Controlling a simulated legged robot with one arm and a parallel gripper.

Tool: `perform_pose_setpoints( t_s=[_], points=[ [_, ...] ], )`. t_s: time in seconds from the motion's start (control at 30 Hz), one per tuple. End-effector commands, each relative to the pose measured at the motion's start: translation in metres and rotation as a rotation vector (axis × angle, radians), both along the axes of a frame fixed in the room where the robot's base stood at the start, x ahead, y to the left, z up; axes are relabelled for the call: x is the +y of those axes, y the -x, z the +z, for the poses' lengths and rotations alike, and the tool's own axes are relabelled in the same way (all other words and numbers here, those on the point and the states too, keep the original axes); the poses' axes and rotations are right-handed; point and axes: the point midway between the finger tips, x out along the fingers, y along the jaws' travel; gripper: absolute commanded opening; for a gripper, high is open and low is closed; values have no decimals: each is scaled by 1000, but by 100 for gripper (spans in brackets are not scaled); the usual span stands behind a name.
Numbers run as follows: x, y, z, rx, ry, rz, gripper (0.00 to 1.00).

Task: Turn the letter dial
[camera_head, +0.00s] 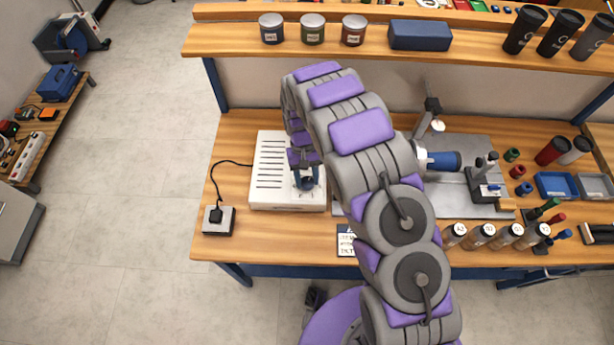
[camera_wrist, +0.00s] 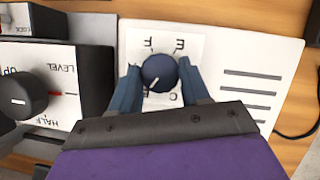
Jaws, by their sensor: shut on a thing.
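The letter dial (camera_wrist: 159,73) is a round dark blue knob with a light pointer line. It sits on a white panel (camera_wrist: 262,58) with letters around it; E, F and C can be made out, upside down in the wrist view. My gripper (camera_wrist: 161,84) has its two blue fingers on either side of the knob and is shut on it. The knob's pointer slants toward the lower left in the wrist view. In the head view my gripper (camera_head: 307,181) reaches down onto the white slotted box (camera_head: 270,172), and the knob is mostly hidden there.
A black box with a LEVEL knob (camera_wrist: 22,96) stands close left of my gripper in the wrist view. A small grey box with a black plug (camera_head: 219,220) is cabled to the white box.

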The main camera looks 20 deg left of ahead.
Motion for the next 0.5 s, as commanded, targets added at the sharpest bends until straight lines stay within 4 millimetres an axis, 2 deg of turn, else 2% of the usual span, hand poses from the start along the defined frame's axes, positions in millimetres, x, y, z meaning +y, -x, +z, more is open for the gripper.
perform_pose_setpoints(
  t_s=[0.2,0.23,0.47,0.5],
  points=[
    [2,-2,1,-7,-5,0,16],
    [2,-2,1,-7,-5,0,48],
    [1,-1,1,-4,-2,0,70],
    [0,-1,1,-4,-3,0,71]
  ],
)
